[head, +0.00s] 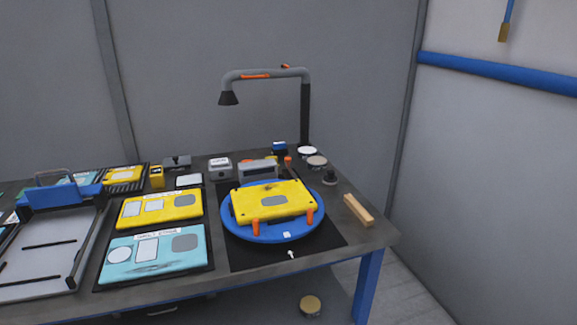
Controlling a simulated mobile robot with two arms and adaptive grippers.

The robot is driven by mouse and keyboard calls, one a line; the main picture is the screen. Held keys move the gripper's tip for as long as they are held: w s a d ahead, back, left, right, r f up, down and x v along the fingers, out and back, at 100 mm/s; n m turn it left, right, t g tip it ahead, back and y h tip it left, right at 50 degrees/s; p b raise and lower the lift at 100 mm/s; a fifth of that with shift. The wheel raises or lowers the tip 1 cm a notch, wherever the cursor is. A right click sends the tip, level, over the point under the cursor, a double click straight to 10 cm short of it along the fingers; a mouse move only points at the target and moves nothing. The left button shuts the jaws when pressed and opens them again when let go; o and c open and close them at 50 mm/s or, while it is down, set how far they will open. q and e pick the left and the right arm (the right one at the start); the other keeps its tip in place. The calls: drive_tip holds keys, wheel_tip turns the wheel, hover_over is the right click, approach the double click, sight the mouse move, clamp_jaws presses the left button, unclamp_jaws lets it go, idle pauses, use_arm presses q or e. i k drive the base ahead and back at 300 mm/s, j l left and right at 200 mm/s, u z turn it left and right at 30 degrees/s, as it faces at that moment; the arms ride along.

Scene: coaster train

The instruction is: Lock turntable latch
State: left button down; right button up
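A round blue turntable (236,229) stands on a black mat (328,237) at the right part of the workbench. A yellow plate (247,207) with a grey oval patch lies on it. Two orange clips (255,227) stand at the plate's front edge, one near each corner. A small white square mark shows on the turntable's front rim. A small white pointer (291,254) lies on the mat just in front of it. I cannot make out which part is the latch, or its state. Neither of my grippers shows in this view.
A wooden block (357,210) lies right of the turntable. A yellow panel (150,211) and a light blue panel (140,251) lie to the left. A grey lamp arm (265,75) rises behind. Small devices and round tins line the back. A round tin (310,306) sits on the floor.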

sight(287, 160)
drive_tip(key=u, duration=0.2)
drive_tip(key=l+u, duration=0.9)
drive_tip(key=l, duration=0.25)
drive_tip(key=k+l, duration=0.1)
drive_tip(key=l, duration=0.45)
drive_tip(key=l+u, duration=0.1)
drive_tip(key=l, duration=0.45)
drive_tip(key=k+l, duration=0.15)
drive_tip(key=l, duration=0.35)
drive_tip(key=k+l+u, duration=0.1)
drive_tip(key=l, duration=0.45)
